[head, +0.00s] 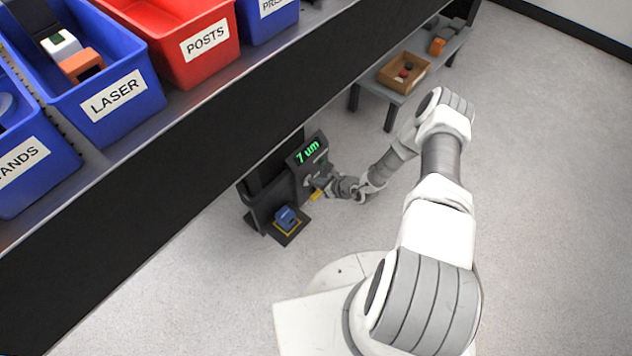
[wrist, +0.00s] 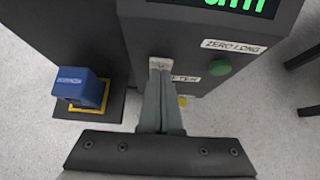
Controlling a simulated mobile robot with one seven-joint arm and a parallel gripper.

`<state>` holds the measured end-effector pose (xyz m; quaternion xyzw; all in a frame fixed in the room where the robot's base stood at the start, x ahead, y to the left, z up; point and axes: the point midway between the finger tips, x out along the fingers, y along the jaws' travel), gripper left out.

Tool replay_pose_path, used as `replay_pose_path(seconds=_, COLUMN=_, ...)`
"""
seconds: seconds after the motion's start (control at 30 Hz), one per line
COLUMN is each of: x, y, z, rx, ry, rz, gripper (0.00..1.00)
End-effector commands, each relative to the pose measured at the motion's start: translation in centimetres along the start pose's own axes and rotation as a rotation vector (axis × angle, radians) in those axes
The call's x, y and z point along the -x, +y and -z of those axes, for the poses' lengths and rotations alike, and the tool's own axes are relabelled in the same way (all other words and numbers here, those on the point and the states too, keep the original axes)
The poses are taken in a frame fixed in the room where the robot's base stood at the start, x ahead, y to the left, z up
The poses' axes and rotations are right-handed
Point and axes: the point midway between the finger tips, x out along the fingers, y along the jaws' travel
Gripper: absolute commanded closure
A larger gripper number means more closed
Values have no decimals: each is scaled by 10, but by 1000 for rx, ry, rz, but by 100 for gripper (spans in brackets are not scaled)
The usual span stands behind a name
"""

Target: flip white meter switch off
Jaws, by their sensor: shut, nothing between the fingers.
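The dark meter (head: 310,165) stands low by the bench and its green display reads "7 um" in the head view. In the wrist view its front panel (wrist: 190,40) carries a small white switch (wrist: 160,63), just beyond my fingertips. My gripper (wrist: 161,75) is shut and empty, with its fingertips at the lower edge of the switch. I cannot tell whether they touch it. The fingers partly cover the label below the switch, and the switch's position is unclear.
A green button (wrist: 219,67) sits right of the switch under a "ZERO LONG" label (wrist: 233,46). A blue block (wrist: 80,88) stands on a yellow-edged pad at left. Bins, including a red POSTS bin (head: 185,35), line the shelf above. Floor at right is open.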

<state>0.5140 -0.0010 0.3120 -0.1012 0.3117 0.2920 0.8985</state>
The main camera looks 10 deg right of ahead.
Motion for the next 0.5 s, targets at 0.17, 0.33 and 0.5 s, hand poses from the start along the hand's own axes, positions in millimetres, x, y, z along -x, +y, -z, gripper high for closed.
replay_pose_path(seconds=0.17, x=1, y=1, z=-11, rx=6, ry=67, rz=-4, gripper=100)
replay_pose_path(seconds=0.33, x=-2, y=0, z=-4, rx=0, ry=61, rz=-1, gripper=100)
replay_pose_path(seconds=0.5, x=0, y=0, z=-7, rx=0, ry=60, rz=-1, gripper=100)
